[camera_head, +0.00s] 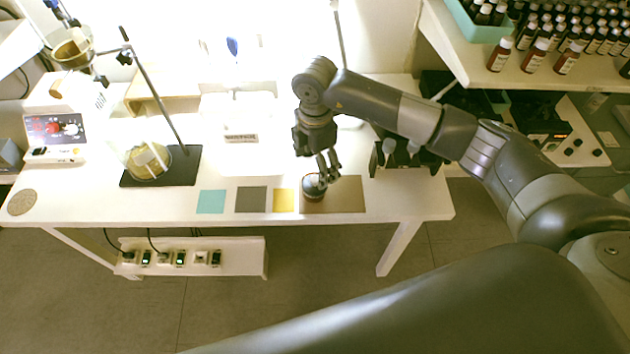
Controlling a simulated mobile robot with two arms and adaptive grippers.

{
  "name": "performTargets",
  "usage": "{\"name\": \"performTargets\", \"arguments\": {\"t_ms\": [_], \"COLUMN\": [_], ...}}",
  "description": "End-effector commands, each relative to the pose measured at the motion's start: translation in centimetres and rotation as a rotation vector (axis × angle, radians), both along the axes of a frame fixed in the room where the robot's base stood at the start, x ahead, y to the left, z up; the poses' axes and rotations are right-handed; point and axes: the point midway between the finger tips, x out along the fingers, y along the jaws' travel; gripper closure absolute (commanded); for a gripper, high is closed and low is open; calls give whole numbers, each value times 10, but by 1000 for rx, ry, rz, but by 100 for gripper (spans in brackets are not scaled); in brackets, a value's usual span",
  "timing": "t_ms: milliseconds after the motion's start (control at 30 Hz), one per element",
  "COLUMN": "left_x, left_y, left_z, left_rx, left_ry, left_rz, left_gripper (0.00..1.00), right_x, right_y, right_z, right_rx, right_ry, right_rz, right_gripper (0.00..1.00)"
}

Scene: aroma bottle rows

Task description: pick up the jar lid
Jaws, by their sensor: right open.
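A small dark round jar (314,190) with a paler top stands on the brown mat (347,195) near the front edge of the white table. The jar's lid is at its top, partly hidden by my fingers, and I cannot make out its edge clearly. My right gripper (326,178) points down right over the jar, its fingers open around or just above the top. I cannot tell whether they touch it. My left gripper is not in view.
Teal (211,201), grey (250,200) and yellow (283,200) squares lie left of the jar. A stand with a flask (148,161) is further left. A dark rack (406,158) stands right of my gripper. Several brown bottles (534,55) fill the upper right shelf.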

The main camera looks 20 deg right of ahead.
Motion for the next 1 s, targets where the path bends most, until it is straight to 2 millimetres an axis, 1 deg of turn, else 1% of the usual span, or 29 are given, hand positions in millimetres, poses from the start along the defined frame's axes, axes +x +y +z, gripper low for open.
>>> {"name": "performTargets", "arguments": {"t_ms": [100, 267, 400, 533, 633, 833, 867, 900, 967, 1000], "left_x": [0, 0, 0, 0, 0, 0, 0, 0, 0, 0], "left_y": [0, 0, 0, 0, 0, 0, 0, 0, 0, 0], "left_z": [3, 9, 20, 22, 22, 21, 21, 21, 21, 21], "left_rx": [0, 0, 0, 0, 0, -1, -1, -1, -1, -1], "left_ry": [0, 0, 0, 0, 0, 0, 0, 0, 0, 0], "left_rz": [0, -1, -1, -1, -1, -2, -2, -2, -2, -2], "left_gripper": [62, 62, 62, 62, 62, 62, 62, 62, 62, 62], "right_x": [0, 0, 2, 2, 3, 3, 3, 3, 3, 3], "right_y": [0, 1, 0, 1, 1, 1, 1, 1, 1, 1], "right_z": [-13, -23, -44, -62, -68, -70, -70, -70, -70, -70], "right_rx": [1, 3, 2, 4, 4, 5, 5, 5, 5, 5], "right_ry": [0, 2, 4, 1, -1, -2, -2, -2, -2, -2], "right_rz": [0, 2, 1, 2, 2, 3, 3, 3, 3, 3], "right_gripper": [23, 23, 23, 23, 23, 23, 27, 36, 50, 59]}}
